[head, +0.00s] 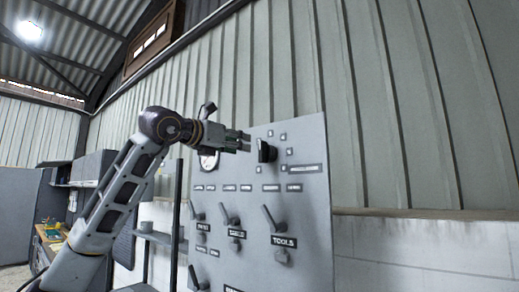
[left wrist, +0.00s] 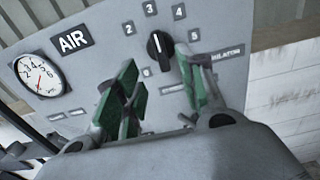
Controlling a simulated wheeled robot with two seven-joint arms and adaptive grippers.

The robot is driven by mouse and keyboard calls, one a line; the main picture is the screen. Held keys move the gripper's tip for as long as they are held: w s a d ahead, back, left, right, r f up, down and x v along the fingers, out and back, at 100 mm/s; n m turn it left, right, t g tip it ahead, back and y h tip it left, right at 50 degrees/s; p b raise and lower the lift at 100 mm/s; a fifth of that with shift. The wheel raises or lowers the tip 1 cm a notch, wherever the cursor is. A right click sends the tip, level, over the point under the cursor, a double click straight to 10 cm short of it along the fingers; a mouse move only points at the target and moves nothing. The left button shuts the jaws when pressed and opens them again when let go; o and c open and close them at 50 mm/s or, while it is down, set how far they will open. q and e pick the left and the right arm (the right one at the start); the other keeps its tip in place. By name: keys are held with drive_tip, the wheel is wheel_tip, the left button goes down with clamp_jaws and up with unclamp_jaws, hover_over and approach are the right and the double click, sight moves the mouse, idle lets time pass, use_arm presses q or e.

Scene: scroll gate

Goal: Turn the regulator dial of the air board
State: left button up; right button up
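The grey air board (head: 310,215) stands upright in front of the wall. Its black regulator dial (head: 266,151) is at the upper part of the panel, and it also shows in the left wrist view (left wrist: 160,50) with a ring of number labels. The dial's white mark points roughly up, near the 3; the exact setting is hard to tell. My left gripper (head: 244,141) is just left of the dial in the head view. In the left wrist view its green-padded fingers (left wrist: 158,72) are apart, with the dial showing between and beyond them. My right gripper is out of view.
A round gauge (left wrist: 40,76) sits left of the dial beside the AIR label (left wrist: 73,40). Several lever handles, one above the TOOLS label (head: 284,241), stick out lower on the board. A dark post and shelf (head: 157,237) stand left of it.

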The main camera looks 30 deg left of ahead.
sight(260, 149)
use_arm(q)
drive_tip(key=w+p, duration=0.1)
drive_tip(key=w, duration=0.2)
drive_tip(key=w+p, duration=0.1)
drive_tip(key=w, duration=0.3)
drive_tip(key=w+p, duration=0.1)
drive_tip(key=w, duration=0.3)
drive_tip(key=shift+d, duration=0.4)
drive_tip(key=shift+c, duration=0.5)
clamp_jaws()
